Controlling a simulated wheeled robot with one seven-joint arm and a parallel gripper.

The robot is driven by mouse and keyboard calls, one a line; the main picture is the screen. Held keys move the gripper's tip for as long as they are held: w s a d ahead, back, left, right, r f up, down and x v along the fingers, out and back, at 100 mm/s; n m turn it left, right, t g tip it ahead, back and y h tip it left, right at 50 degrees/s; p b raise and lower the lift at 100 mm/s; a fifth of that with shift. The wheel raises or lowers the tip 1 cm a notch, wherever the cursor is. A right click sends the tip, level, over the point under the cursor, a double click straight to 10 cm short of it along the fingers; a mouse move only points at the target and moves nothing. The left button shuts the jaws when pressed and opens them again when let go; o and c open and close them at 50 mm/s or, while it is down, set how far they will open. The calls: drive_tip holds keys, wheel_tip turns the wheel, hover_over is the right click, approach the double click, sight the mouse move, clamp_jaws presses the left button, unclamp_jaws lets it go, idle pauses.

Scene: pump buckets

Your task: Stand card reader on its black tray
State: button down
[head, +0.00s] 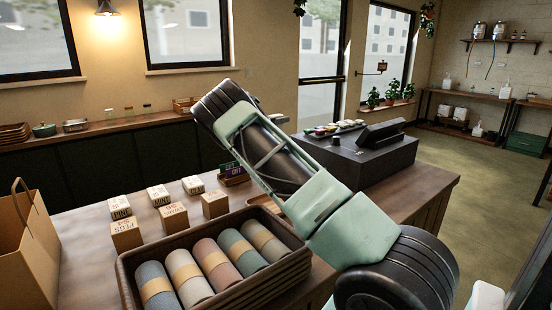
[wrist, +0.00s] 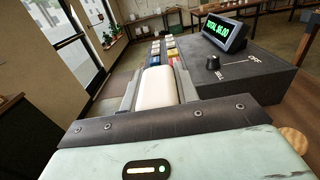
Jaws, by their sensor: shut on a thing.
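My gripper (wrist: 158,78) is shut on a white, rounded block, the card reader (wrist: 158,90), in the wrist view. The grey fingers press on its left and right sides. Only its plain white back or top shows, so its screen and keys cannot be seen. In the head view my arm crosses the middle of the picture and hides the gripper and the card reader. I cannot make out the black tray in either view.
A dark till (head: 357,155) with a raised display stands on the wooden counter; in the wrist view its body (wrist: 245,78) is right of my gripper. Small boxes (head: 126,235), a basket of rolls (head: 128,282) and a paper bag (head: 27,250) stand left.

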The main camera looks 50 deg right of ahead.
drive_tip(key=shift+f+p, duration=0.55)
drive_tip(key=shift+f, duration=3.45)
drive_tip(key=c, duration=1)
unclamp_jaws()
drive_tip(key=shift+f, duration=0.2)
drive_tip(key=shift+c, duration=0.2)
drive_tip(key=shift+r, duration=0.2)
drive_tip(key=b+v, duration=0.2)
drive_tip(key=v, duration=1)
